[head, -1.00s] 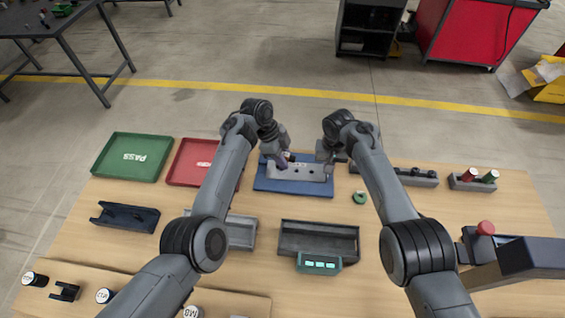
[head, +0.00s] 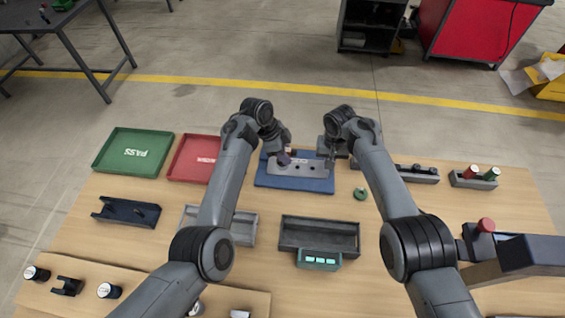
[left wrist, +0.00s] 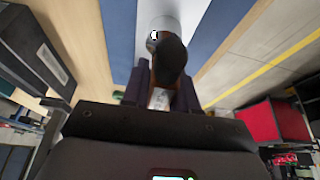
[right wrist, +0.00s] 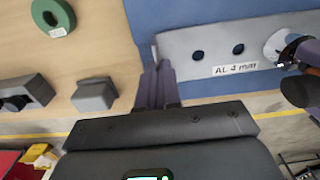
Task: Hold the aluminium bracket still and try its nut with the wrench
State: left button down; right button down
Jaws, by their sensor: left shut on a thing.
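The aluminium bracket (head: 299,170), a light grey plate with dark holes, rests on a blue base (head: 291,185). In the right wrist view the bracket (right wrist: 215,48) carries an "AL 4 mm" label. My left gripper (head: 283,158) is shut on the wrench, whose dark rounded end (left wrist: 171,58) sticks out between the fingers. The wrench (right wrist: 296,88) also shows at the right edge of the right wrist view, by a pale round boss. The wrench covers much of the boss, so the nut is not clear. My right gripper (right wrist: 158,75) has its fingers close together at the bracket's end edge, seemingly pinching it.
A green PASS tray (head: 133,151) and a red tray (head: 190,170) lie to the left. A green ring (head: 361,194) lies right of the base. A dark grey tray (head: 318,222) with a teal display stands in front. Grey blocks line the back right.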

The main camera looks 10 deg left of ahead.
pick_arm(q)
jog(key=shift+r, duration=0.2)
jog(key=shift+r, duration=2.3)
pick_arm(e)
jog(key=c, duration=1.3)
grip_release()
jog(key=shift+o, duration=0.2)
